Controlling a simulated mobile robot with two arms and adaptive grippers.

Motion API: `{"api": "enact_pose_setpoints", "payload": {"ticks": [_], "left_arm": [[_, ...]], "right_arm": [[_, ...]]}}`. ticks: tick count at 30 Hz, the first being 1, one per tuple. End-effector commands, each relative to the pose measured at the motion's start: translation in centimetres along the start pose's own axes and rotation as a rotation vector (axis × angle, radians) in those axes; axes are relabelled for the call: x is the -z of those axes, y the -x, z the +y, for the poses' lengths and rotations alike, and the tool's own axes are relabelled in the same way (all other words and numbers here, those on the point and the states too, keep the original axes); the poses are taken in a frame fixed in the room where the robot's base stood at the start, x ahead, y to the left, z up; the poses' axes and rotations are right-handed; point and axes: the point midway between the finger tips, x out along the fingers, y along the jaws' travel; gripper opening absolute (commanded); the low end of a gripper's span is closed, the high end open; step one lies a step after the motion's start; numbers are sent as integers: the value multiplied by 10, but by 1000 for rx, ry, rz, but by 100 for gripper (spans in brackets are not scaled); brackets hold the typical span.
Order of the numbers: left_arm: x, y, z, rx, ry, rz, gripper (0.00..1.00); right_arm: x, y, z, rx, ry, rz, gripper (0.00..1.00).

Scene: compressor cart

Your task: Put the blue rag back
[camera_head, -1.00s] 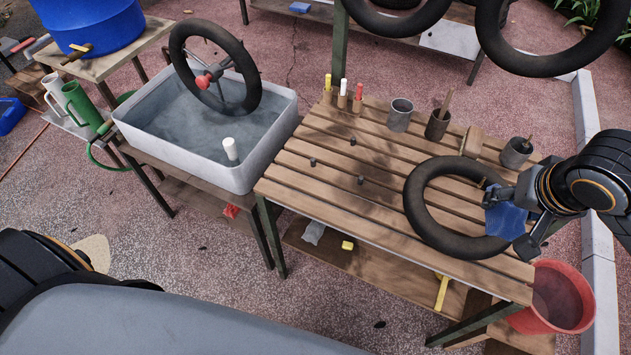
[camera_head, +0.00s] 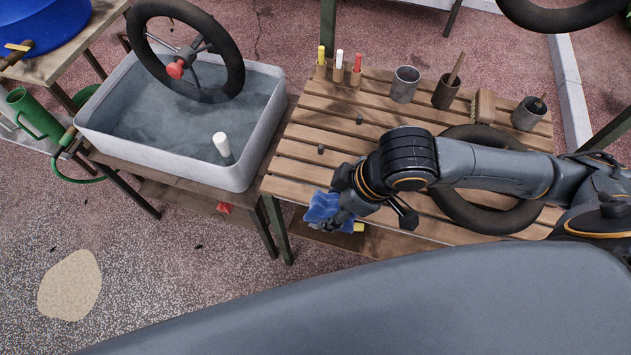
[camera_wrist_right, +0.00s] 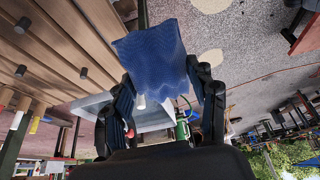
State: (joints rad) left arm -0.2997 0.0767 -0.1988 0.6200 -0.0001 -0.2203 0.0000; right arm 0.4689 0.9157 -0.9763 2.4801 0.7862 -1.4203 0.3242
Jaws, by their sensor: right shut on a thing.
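The blue rag (camera_head: 324,208) is in my right gripper (camera_head: 338,212), at the front left edge of the slatted wooden bench (camera_head: 300,150). In the right wrist view the rag (camera_wrist_right: 158,52) is bunched between the two fingers of the right gripper (camera_wrist_right: 165,95), which are shut on it. In the head view the hand partly covers the rag. My left gripper is not in view.
A black tyre (camera_head: 470,205) lies on the bench behind my right arm. Cups (camera_head: 405,84) and a brush (camera_head: 484,106) stand along the bench's back. A grey water basin (camera_head: 180,165) with a wheel (camera_head: 190,50) over it is left of the bench. A yellow block (camera_head: 359,227) shows below.

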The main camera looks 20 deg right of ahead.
Motion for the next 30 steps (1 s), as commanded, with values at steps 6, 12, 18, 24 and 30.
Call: {"api": "enact_pose_setpoints", "payload": {"ticks": [6,12,18,24,30], "left_arm": [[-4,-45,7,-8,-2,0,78],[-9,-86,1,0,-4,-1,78],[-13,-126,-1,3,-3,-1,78],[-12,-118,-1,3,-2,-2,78],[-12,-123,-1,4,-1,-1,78]], "right_arm": [[1,-18,8,1,15,8,28],[2,-24,17,1,20,6,28],[8,-38,37,1,17,5,28],[25,-58,80,6,9,-1,28],[22,-96,103,7,12,-2,28]]}}
